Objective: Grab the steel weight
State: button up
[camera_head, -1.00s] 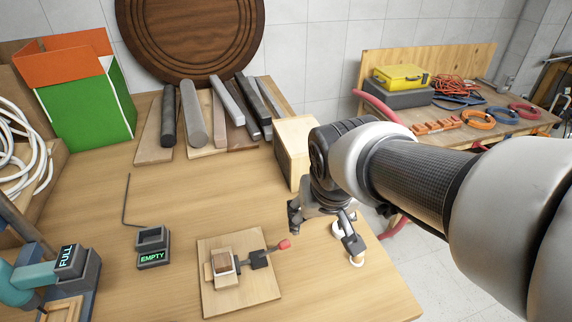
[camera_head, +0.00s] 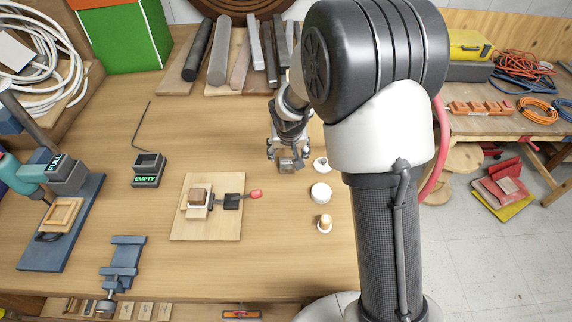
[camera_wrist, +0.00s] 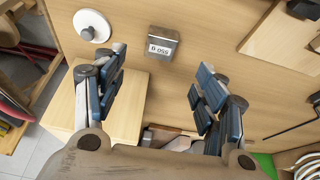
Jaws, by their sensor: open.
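The steel weight (camera_wrist: 161,46) is a small grey metal block with a white label on its face. In the wrist view it stands on the wooden table, above the gap between my fingers and apart from them. My gripper (camera_wrist: 158,92) is open and empty, with blue-grey pads on both sides of that gap. In the head view my gripper (camera_head: 288,163) hangs over the table's right part, left of a white disc with a knob (camera_head: 321,165). I cannot clearly make out the weight there; my gripper may hide it.
A pale wooden block (camera_wrist: 125,110) stands close to my left finger in the wrist view. White round pieces (camera_head: 320,193) line the table's right side. A board with a clamp (camera_head: 206,225) lies to the left. Metal bars (camera_head: 219,50) lie at the back. Open table lies between.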

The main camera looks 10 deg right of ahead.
jog(key=b, duration=0.1)
send_over(287, 163)
jog(key=s, duration=0.2)
notch_tip(287, 163, down, 6)
jog(key=shift+s+r, duration=0.15)
jog(key=shift+r, duration=0.1)
jog(key=b+x, duration=0.1)
jog(key=x, duration=0.4)
jog(key=shift+a, duration=0.15)
jog(key=shift+c, duration=0.6)
grip_shut()
